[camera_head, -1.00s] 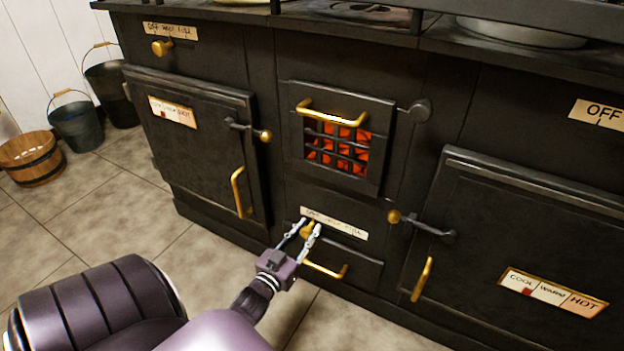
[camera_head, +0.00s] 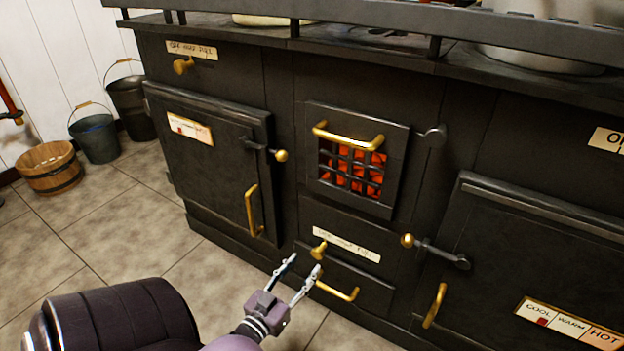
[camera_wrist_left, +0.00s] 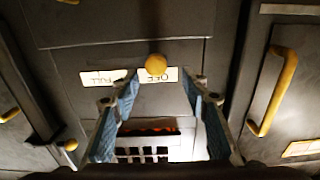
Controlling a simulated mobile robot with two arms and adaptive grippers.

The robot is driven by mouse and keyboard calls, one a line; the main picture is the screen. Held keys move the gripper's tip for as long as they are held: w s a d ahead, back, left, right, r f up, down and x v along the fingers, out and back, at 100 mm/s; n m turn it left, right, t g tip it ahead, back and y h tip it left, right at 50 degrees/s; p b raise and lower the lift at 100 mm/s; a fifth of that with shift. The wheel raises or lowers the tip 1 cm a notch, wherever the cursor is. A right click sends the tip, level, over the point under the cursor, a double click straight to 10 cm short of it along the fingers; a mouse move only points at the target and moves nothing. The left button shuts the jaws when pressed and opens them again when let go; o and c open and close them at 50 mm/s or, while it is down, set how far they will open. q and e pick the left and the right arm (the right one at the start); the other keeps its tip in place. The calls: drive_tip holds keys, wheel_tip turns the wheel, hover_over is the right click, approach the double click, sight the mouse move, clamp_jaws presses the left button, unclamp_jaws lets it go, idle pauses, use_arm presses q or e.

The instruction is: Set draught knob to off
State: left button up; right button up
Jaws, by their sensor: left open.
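A small brass knob (camera_head: 319,250) sticks out of the black stove front below the fire grate, at a pale label strip (camera_head: 347,244) marked off, half and full. My left gripper (camera_head: 305,265) is open and empty, its fingertips just short of the knob and apart from it. In the left wrist view the knob (camera_wrist_left: 156,65) shows beyond and between the open fingers (camera_wrist_left: 163,82), with the label upside down behind it. I cannot tell exactly which mark the knob points to. A similar brass knob (camera_head: 183,65) sits under another such label at the upper left. My right gripper is not in view.
A barred fire door (camera_head: 352,165) glows orange above the knob. A drawer with a brass handle (camera_head: 337,291) is just below it. Oven doors with brass handles (camera_head: 252,211) and latches flank it. Buckets (camera_head: 95,138) stand at the left; the tiled floor before the stove is clear.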

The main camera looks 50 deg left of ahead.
use_arm(q)
drive_tip(key=shift+v, duration=2.3)
